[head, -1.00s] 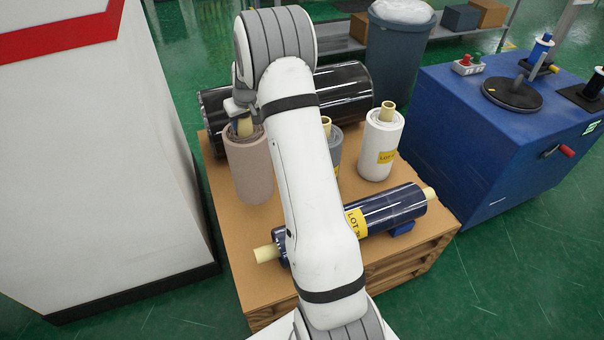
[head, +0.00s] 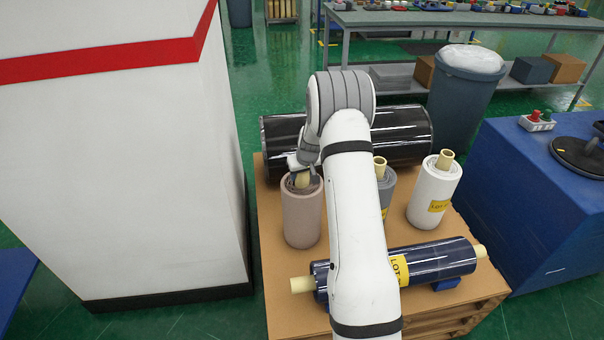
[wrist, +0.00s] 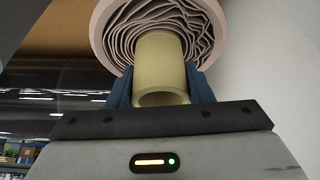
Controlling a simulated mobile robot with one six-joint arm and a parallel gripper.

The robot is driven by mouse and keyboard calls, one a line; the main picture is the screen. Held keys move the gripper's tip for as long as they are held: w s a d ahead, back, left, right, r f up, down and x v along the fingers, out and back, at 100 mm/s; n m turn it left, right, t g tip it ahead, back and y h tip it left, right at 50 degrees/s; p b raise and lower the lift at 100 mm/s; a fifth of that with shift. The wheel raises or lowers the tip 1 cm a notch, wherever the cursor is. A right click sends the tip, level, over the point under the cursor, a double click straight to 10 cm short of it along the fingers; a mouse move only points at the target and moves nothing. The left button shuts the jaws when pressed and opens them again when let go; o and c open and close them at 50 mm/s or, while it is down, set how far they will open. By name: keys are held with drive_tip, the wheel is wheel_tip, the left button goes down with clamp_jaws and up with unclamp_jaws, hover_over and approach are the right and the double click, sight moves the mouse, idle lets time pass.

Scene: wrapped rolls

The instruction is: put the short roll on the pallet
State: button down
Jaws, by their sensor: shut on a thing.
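A pinkish-brown roll (head: 302,217) stands upright at the left of a brown-topped wooden base (head: 284,318) that looks like a pallet. My gripper (head: 303,173) is over its top, shut on the pale yellow core. In the wrist view, two blue fingers of my gripper (wrist: 160,92) press on both sides of the core (wrist: 161,62), with the roll's loose wound layers (wrist: 112,40) around it. Whether the roll's foot touches the base I cannot tell. A grey roll (head: 387,196), partly hidden by my arm, and a white roll (head: 434,195) stand to the right.
A dark blue roll (head: 440,258) lies in front and a large black roll (head: 402,132) lies behind. A tall white cabinet (head: 120,170) stands close on the left. A blue machine (head: 520,205) and a grey bin (head: 462,98) are on the right. A blue flat thing (head: 14,285) shows at lower left.

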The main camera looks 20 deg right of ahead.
drive_tip(key=shift+f, duration=0.15)
drive_tip(key=c, duration=0.7)
unclamp_jaws()
drive_tip(key=s+a+r, duration=0.2)
drive_tip(key=s+r, duration=0.3)
drive_tip(key=r, duration=0.3)
drive_tip(key=s+a+r, duration=0.2)
drive_tip(key=s+r, duration=0.3)
drive_tip(key=r, duration=0.4)
drive_tip(key=s+a+r, duration=0.2)
drive_tip(key=s+a, duration=0.1)
drive_tip(key=s, duration=0.7)
drive_tip(key=s+a+r+g, duration=0.1)
drive_tip(key=s+a, duration=0.3)
drive_tip(key=s, duration=0.6)
drive_tip(key=s+a+r+g, duration=0.1)
drive_tip(key=s+a+r, duration=0.2)
drive_tip(key=s, duration=0.7)
drive_tip(key=shift+s+a+r, duration=0.15)
drive_tip(key=shift+a+r, duration=0.1)
drive_tip(key=shift+a, duration=0.25)
